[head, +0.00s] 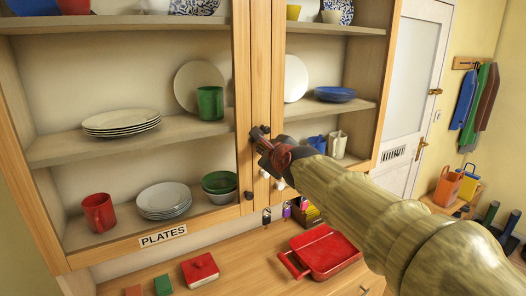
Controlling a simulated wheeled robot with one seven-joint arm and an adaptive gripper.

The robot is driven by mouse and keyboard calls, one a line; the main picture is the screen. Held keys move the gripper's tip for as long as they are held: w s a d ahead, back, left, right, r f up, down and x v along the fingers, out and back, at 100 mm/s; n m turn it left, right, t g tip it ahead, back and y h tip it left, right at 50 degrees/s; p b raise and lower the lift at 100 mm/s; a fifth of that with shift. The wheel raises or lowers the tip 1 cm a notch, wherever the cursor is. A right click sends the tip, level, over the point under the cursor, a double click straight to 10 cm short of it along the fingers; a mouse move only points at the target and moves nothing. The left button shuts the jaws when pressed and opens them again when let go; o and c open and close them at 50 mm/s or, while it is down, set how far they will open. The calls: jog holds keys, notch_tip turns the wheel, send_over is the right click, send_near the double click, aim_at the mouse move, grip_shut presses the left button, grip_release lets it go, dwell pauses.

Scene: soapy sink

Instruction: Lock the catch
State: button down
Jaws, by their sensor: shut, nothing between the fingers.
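The glass-fronted cabinet has two wooden doors, and their frames (241,60) meet at the centre. My gripper (259,134) is at this meeting line, about level with the middle shelf. It is shut, with nothing visible in it. Small dark parts show at its tip, and I cannot tell which belong to a catch and which to my fingers. Whether the tip touches the door is also unclear. A dark round knob (248,195) sits lower on the left door. The doors look closed. My forearm covers part of the right door.
Below, the counter (235,268) holds a red tray (325,252), a red box (200,269) and small blocks. Plates and cups stand on the shelves. A white door (410,90) is at right.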

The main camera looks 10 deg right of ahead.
jog(key=m, duration=0.1)
jog(key=a+r+m+g+y, duration=0.1)
jog(key=m, duration=0.1)
jog(key=m+y, duration=0.1)
jog(key=m, duration=0.1)
jog(key=shift+s+a+r, duration=0.3)
jog(key=shift+r, duration=0.05)
jog(key=shift+f, duration=0.2)
